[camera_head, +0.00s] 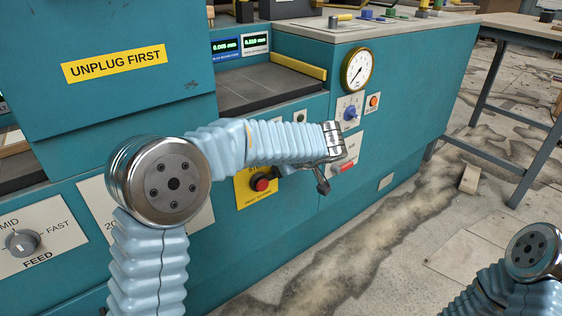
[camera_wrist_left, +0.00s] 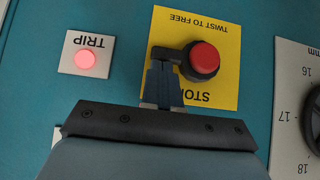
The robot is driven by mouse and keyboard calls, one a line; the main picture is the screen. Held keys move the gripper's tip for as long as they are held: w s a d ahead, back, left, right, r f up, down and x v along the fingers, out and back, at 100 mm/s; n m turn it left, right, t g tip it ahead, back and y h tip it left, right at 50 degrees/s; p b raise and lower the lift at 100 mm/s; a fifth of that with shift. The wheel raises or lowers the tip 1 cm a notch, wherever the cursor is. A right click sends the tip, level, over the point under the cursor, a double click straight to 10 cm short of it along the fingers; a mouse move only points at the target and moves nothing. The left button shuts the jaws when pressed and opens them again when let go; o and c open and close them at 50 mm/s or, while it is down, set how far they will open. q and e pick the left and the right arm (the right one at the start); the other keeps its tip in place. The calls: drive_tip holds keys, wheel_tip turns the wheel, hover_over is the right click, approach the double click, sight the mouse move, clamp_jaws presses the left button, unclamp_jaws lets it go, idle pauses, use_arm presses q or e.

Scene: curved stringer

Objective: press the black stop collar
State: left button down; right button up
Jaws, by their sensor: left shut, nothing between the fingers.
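The black stop collar (camera_wrist_left: 190,71) surrounds a red mushroom button (camera_wrist_left: 205,58) on a yellow plate (camera_wrist_left: 226,88) marked STOP and TWIST TO FREE, upside down in the left wrist view. In the head view the red button (camera_head: 262,185) and yellow plate (camera_head: 243,193) sit low on the teal machine front, partly behind my left arm. My left gripper (camera_wrist_left: 166,66) is shut and empty, its tips at the left side of the collar. I cannot tell whether they touch it. The left gripper also shows in the head view (camera_head: 284,170), right of the button. My right gripper is out of view.
A TRIP plate with a lit red lamp (camera_wrist_left: 85,59) is left of the yellow plate in the wrist view; a dial (camera_wrist_left: 314,117) is at right. In the head view, a gauge (camera_head: 357,69) and blue knob (camera_head: 350,113) are on the panel. The floor at right is largely open.

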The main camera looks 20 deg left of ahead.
use_arm(q)
drive_tip(key=shift+w+d+f+m+g+y+p, duration=0.15)
drive_tip(key=shift+f+m+g+y+p, duration=0.15)
drive_tip(key=shift+g+y+p, duration=0.15)
idle(0.6)
drive_tip(key=f+m+g+y+p, duration=0.2)
drive_tip(key=f+g+y+p, duration=0.1)
drive_tip(key=f, duration=0.1)
drive_tip(key=shift+w+d+f+m+g+y, duration=0.1)
drive_tip(key=shift+w+d+m+g+y, duration=0.15)
drive_tip(key=shift+w+m+g, duration=0.15)
idle(0.3)
idle(0.7)
